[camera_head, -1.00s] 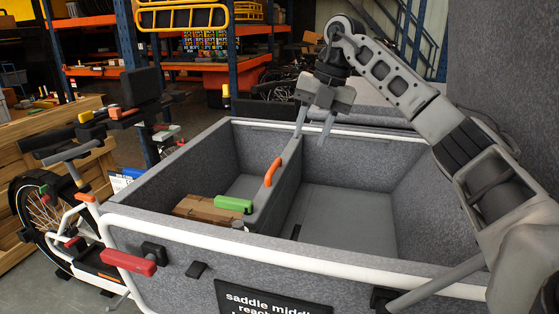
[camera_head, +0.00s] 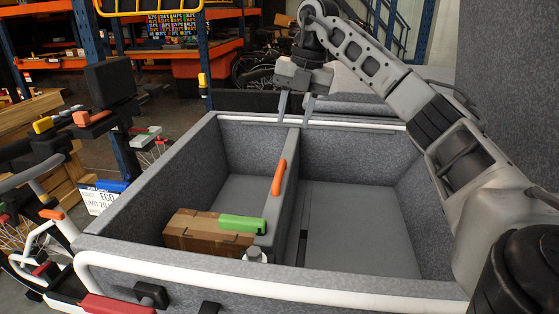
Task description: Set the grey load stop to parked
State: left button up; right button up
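A grey divider panel (camera_head: 285,212) stands upright inside the grey felt-lined cargo box, with an orange handle (camera_head: 279,177) along its top edge. A green handle (camera_head: 242,223) lies near the panel's front end, and a small grey knob (camera_head: 257,254) sits at the front rim. I cannot tell for certain which of these grey parts is the load stop. My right gripper (camera_head: 295,108) is open and empty, with its fingers pointing down near the box's far rim, beyond the orange handle and apart from it. My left gripper is not in view.
A cardboard box (camera_head: 203,233) lies in the left compartment; the right compartment (camera_head: 355,225) looks empty. A white rail (camera_head: 270,287) runs along the front rim, with a red lever (camera_head: 115,303) at its left. Bike handlebars (camera_head: 75,130) stand at the left, with blue-orange racks behind.

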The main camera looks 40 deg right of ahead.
aim_at(281, 167)
jog(key=f, duration=0.4)
jog(key=w+a+f, duration=0.1)
jog(key=f, duration=0.3)
jog(key=w+f, duration=0.1)
jog(key=f, duration=0.3)
jog(key=shift+a+f+b, duration=0.15)
jog(key=shift+a+b, duration=0.1)
jog(key=shift+b, duration=0.05)
grip_shut()
